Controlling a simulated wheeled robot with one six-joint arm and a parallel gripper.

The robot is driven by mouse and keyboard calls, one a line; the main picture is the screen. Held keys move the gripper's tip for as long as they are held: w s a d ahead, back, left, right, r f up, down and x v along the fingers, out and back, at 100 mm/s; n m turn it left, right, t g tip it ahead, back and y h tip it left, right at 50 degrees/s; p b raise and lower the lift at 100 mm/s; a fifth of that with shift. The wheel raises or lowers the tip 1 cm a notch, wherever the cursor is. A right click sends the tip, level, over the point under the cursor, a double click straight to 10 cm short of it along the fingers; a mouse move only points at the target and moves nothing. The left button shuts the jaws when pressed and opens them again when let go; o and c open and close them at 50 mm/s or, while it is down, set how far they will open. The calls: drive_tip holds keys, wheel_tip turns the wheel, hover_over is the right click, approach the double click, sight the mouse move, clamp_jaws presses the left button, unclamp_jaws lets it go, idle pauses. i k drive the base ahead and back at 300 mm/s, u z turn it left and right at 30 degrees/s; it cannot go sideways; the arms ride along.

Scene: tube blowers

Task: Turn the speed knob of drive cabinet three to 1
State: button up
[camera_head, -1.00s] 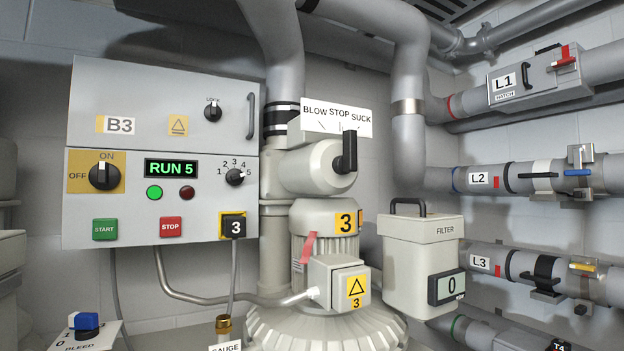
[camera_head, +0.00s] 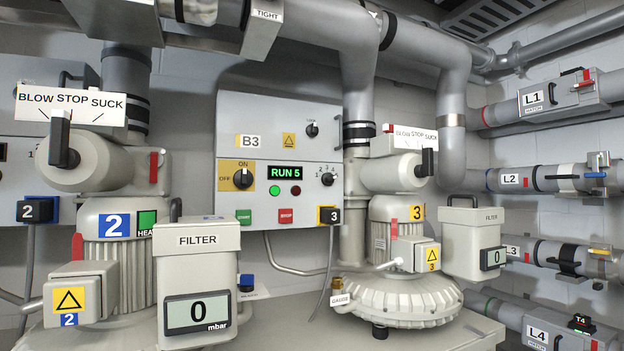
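Drive cabinet three (camera_head: 270,112), a grey box marked B3 on its upper door, hangs on the back wall left of blower 3 (camera_head: 390,290). Its speed knob (camera_head: 328,180) is a small black dial at the right of the lower panel, with a number scale around it. The knob's white mark appears turned right, toward 5. The green display (camera_head: 288,172) reads RUN 5. The green lamp (camera_head: 274,190) beside the red one is lit. A larger black ON/OFF switch (camera_head: 243,178) on a yellow plate points up to ON. My gripper is not in view.
Blower 2 (camera_head: 108,270) and its filter box (camera_head: 196,255) stand close at the left, in front of the cabinet's left side. Blower 3's filter box (camera_head: 470,230) stands at the right. Pipes marked L1 to L4 run along the right wall. A pipe marked TIGHT crosses above.

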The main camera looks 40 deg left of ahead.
sight(328, 178)
drive_tip(key=u, duration=1.35)
drive_tip(key=i, duration=0.1)
drive_tip(key=u, duration=0.05)
